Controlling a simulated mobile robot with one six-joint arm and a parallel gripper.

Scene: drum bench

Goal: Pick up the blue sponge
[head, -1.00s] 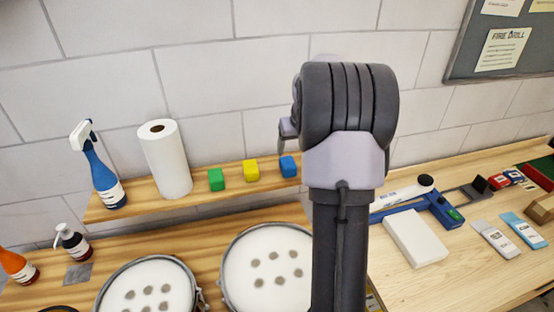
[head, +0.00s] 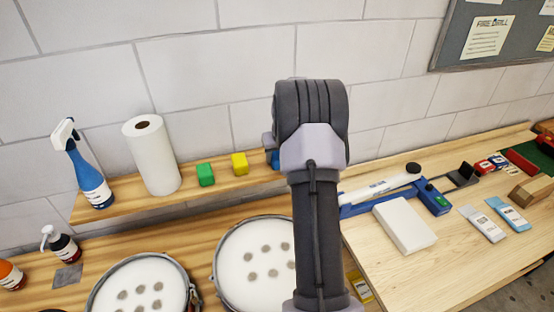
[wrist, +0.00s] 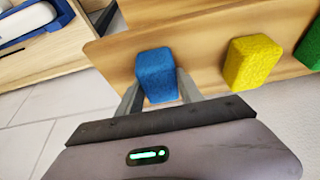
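The blue sponge (wrist: 157,76) stands on a wooden shelf in the wrist view. In the head view only a sliver of the sponge (head: 273,159) shows beside my arm. My gripper (wrist: 158,90) has its two fingers apart, one on each side of the blue sponge. I cannot tell whether either finger touches it. In the head view my arm hides the fingers.
A yellow sponge (head: 239,163) and a green sponge (head: 205,174) stand left of the blue one on the shelf (head: 225,189). A paper towel roll (head: 152,157) and spray bottle (head: 89,170) are further left. Drums (head: 262,282) stand below.

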